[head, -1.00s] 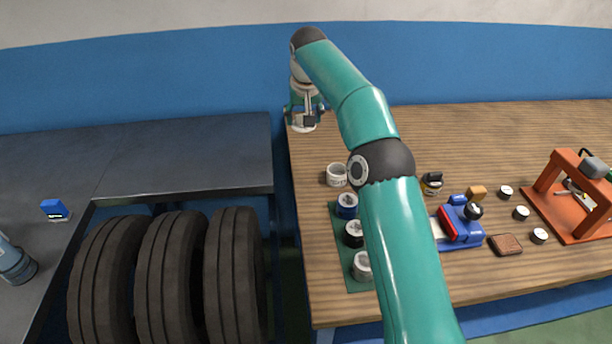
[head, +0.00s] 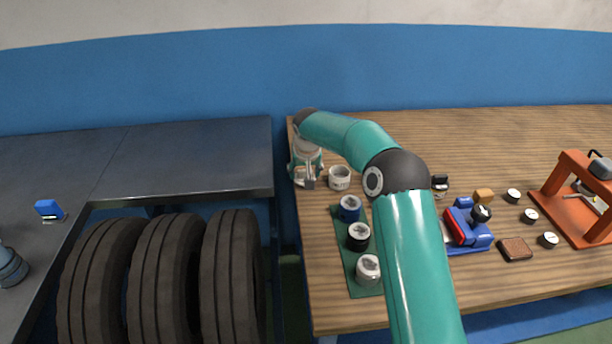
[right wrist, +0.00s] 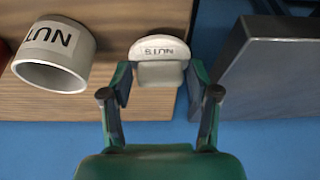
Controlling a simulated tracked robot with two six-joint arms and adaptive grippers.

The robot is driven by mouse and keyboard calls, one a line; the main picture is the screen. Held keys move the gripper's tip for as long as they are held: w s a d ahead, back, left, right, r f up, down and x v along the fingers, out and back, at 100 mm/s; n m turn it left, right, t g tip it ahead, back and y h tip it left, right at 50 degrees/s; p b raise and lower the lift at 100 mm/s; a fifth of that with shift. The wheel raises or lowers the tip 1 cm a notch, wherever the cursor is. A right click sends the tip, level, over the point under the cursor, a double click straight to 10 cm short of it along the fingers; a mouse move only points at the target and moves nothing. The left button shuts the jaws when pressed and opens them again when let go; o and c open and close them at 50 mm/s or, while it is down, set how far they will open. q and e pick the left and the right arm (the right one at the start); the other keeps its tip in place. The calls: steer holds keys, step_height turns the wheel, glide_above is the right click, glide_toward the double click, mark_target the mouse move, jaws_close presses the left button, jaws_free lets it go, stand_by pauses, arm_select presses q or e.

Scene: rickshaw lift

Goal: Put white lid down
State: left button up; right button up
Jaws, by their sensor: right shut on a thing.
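My right gripper (head: 307,181) is at the far left corner of the wooden table, pointing down. My left gripper is out of view.
A green mat (head: 349,261) holds a blue, a black and a white jar. A blue-and-red device (head: 468,226), several small round lids and an orange press frame (head: 580,200) stand to the right. A dark table (head: 190,160) with tyres (head: 165,280) beneath is on the left.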

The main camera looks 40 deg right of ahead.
steer(key=shift+f, duration=0.9)
steer(key=o, duration=0.9)
steer(key=shift+f, duration=0.1)
steer(key=shift+o, duration=0.2)
steer(key=b+v, duration=0.1)
steer(key=v, duration=1.1)
steer(key=shift+s, duration=0.1)
